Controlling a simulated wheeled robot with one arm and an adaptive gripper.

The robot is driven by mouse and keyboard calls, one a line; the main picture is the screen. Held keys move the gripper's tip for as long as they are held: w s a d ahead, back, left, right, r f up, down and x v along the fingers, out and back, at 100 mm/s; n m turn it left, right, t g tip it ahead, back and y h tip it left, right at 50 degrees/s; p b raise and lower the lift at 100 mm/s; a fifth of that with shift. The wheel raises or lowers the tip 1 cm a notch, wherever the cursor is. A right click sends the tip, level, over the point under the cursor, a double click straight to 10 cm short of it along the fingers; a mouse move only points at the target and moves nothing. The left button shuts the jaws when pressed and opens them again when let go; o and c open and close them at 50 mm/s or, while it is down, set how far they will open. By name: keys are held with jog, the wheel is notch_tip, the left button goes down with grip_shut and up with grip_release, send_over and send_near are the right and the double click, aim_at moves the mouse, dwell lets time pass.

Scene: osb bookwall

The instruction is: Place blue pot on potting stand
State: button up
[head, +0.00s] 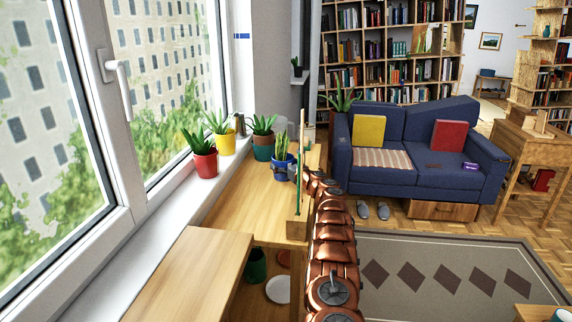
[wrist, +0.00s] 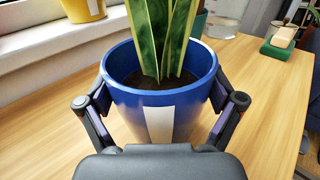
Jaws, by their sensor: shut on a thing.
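The blue pot (head: 279,171) holds a snake plant with tall yellow-edged leaves and stands upright at the far part of the wooden top (head: 222,207) by the window. In the wrist view the blue pot (wrist: 180,100) fills the middle, with a white label on its front. My gripper (wrist: 162,96) has one finger on each side of the pot and is shut on it. In the head view my gripper (head: 291,170) is small and partly hidden by the pot. I cannot tell whether the pot's base touches the wood. I cannot tell which piece is the potting stand.
A red pot (head: 205,164), a yellow pot (head: 221,143) and a teal pot (head: 262,146) with plants stand close by, left of and behind the blue one. A green-and-wood upright piece (head: 298,190) stands right beside my arm.

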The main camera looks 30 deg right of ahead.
jog(key=shift+d, duration=0.1)
jog(key=o, duration=1.2)
